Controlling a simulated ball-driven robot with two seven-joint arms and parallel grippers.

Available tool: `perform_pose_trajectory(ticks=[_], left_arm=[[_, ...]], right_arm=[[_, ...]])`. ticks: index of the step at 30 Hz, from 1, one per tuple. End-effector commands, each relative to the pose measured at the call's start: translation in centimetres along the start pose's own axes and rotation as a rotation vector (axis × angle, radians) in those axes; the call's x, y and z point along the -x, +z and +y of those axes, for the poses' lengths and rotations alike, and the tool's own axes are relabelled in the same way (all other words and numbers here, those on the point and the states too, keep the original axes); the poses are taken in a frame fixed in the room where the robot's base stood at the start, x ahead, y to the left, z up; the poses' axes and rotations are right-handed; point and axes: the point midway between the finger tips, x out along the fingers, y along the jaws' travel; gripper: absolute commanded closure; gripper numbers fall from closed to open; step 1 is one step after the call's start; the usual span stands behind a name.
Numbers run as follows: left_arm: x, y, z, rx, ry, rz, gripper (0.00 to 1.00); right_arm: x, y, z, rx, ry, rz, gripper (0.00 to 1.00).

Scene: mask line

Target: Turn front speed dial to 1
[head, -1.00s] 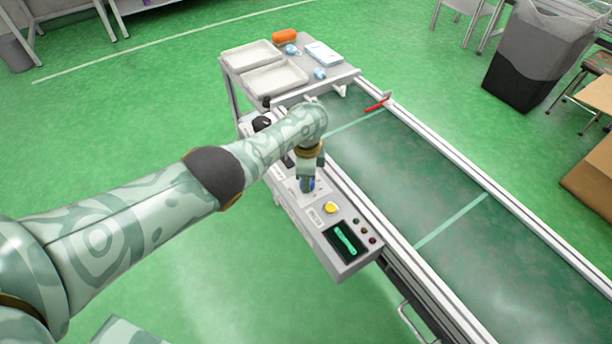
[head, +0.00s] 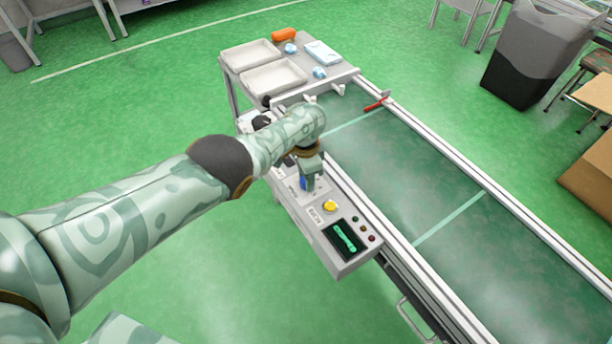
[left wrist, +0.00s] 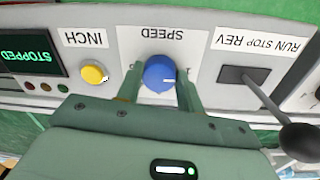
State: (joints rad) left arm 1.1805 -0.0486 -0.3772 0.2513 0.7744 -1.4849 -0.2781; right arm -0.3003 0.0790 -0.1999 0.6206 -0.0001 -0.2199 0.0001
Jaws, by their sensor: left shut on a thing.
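The blue speed dial (left wrist: 160,73) is on the control panel, under a SPEED label that reads upside down in the left wrist view. A small pale mark shows on the right side of its face. My left gripper (left wrist: 162,86) is shut on the dial, one finger on each side. In the head view my left gripper (head: 311,176) stands over the panel (head: 337,257), with only a bit of the blue dial (head: 304,183) showing. My right gripper is not in view.
A yellow INCH button (left wrist: 94,74) and a display reading STOPPED (left wrist: 28,55) are left of the dial. A RUN STOP REV lever with a dark knob (left wrist: 299,141) is close on the right. The green conveyor belt (head: 420,180) runs alongside the panel.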

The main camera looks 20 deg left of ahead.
Motion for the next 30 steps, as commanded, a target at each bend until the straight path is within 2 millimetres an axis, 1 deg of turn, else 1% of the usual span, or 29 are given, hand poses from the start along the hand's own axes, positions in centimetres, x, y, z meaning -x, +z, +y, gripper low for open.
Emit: perform_pose_trajectory(ticks=[7, 8, 9, 10, 17, 20, 23, 26, 30], left_arm=[[-0.1, -0.1, 0.1, 0.002, 0.004, 0.002, 0.86], [-0.1, -0.1, 0.1, 0.002, 0.004, 0.001, 0.57], [-0.1, -0.1, 0.1, 0.001, 0.003, 0.001, 0.46], [-0.1, 0.0, 0.1, 0.001, 0.003, 0.001, 0.41], [0.0, 0.0, 0.0, 0.0, 0.001, 0.001, 0.41], [0.5, 0.0, 0.0, 0.0, 0.0, 0.002, 0.41], [2.0, -0.1, 0.0, 0.0, -0.003, 0.004, 0.41], [4.5, -0.1, 0.0, 0.0, -0.005, 0.006, 0.41], [8.7, -0.1, 0.0, 0.0, -0.005, 0.007, 0.41]], right_arm=[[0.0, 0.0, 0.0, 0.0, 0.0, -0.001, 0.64], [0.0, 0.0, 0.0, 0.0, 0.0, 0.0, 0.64], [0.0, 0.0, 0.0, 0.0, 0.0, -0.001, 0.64], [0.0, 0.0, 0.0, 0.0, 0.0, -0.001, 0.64], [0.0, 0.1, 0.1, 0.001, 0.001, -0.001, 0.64], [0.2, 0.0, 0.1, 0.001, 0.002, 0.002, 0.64], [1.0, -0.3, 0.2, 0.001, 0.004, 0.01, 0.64], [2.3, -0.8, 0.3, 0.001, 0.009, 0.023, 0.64], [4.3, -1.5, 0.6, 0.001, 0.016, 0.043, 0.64]])
